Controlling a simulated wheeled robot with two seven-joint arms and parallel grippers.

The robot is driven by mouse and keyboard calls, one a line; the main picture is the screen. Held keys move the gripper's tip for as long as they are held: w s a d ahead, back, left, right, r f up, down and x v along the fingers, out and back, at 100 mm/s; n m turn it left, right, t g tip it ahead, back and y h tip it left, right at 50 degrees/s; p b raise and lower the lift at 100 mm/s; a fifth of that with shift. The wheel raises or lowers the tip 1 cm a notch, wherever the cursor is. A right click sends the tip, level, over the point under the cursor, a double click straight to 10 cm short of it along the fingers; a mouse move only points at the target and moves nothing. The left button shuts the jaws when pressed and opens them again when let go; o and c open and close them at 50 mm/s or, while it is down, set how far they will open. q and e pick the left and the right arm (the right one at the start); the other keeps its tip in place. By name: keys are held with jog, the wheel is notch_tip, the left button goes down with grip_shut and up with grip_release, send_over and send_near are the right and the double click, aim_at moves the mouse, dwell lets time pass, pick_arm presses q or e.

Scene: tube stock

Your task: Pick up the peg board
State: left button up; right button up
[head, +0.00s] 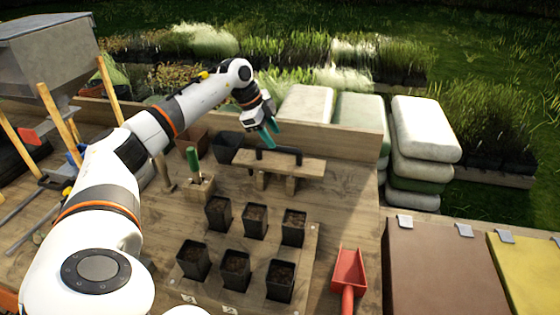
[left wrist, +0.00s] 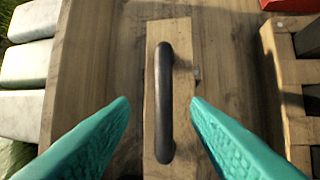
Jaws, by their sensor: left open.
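The peg board (head: 312,166) is a wooden bar with a dark arched handle (head: 279,153) on top and short wooden pieces beneath it. It stands near the back edge of the workbench. My left gripper (head: 269,136) has teal fingers and is just above the handle. In the left wrist view the board (left wrist: 184,120) runs up the picture, with the black handle (left wrist: 164,100) between the open fingers (left wrist: 160,101). Neither finger visibly touches the handle. My right gripper is not in view.
Several black soil-filled pots (head: 235,270) stand in front of the board. A green-handled tool in a wooden block (head: 198,189) and a dark empty pot (head: 228,147) are left of it. A red scoop (head: 349,272) lies front right. Stacked sacks (head: 425,130) stand beyond the bench.

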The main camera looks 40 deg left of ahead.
aim_at(279, 148)
pick_arm(q)
jog(key=shift+w+d+f, duration=0.25)
jog(key=shift+f, duration=0.3)
jog(key=p+x, duration=0.1)
jog(key=x, duration=0.3)
jog(key=shift+s+f+p, duration=0.15)
jog(key=shift+f+p, duration=0.15)
jog(key=shift+d+f, duration=0.1)
jog(key=shift+f, duration=0.2)
jog(key=shift+r, duration=0.1)
grip_shut()
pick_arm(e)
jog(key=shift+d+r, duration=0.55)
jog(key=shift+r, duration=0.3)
